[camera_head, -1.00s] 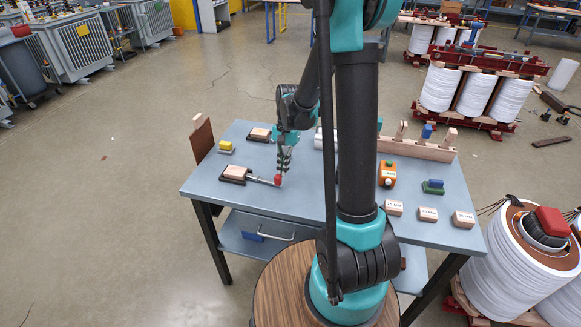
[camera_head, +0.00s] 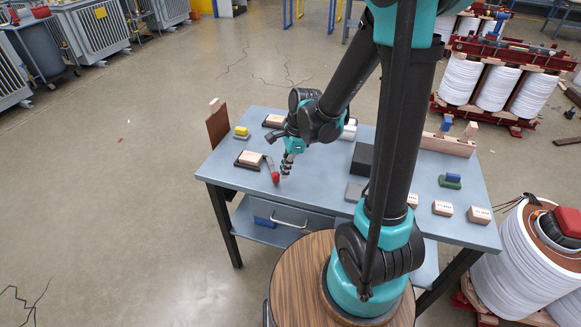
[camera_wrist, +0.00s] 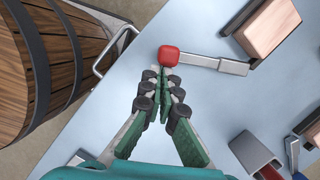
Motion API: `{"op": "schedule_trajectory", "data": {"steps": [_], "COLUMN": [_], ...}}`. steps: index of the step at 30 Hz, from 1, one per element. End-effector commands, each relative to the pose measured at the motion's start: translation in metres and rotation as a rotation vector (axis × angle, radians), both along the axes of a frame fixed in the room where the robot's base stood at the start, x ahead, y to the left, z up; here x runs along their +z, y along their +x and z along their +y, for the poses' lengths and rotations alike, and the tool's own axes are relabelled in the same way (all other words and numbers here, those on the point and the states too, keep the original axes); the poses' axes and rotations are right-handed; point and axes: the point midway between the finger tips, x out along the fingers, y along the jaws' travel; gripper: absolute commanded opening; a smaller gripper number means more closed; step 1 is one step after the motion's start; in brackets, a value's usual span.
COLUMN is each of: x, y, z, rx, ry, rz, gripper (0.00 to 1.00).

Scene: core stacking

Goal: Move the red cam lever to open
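The red cam lever shows in the head view as a grey bar with a red knob (camera_head: 276,178). It sits beside a pinkish block (camera_head: 251,158) on a dark base at the table's left. In the wrist view the red knob (camera_wrist: 169,56) is at top centre, and the grey bar (camera_wrist: 220,64) runs right to the block's base (camera_wrist: 240,20). My gripper (camera_head: 287,172) is just right of the knob in the head view. In the wrist view my gripper (camera_wrist: 162,74) has its fingertips together, empty, just below the knob. I cannot tell whether they touch it.
A yellow block (camera_head: 241,131) and another pinkish block (camera_head: 274,120) stand behind. A blue and green piece (camera_head: 450,181) and labelled blocks (camera_head: 442,208) lie at the right. The table's front left edge is close to the lever.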

Motion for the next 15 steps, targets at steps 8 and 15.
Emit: {"op": "schedule_trajectory", "data": {"steps": [8,15], "x": [0.0,0.0], "y": [-0.006,-0.008], "z": [0.014,0.02], "rx": [-0.088,-0.086], "ry": [0.0,0.0], "rz": [0.0,0.0], "gripper": [0.0,0.0]}}
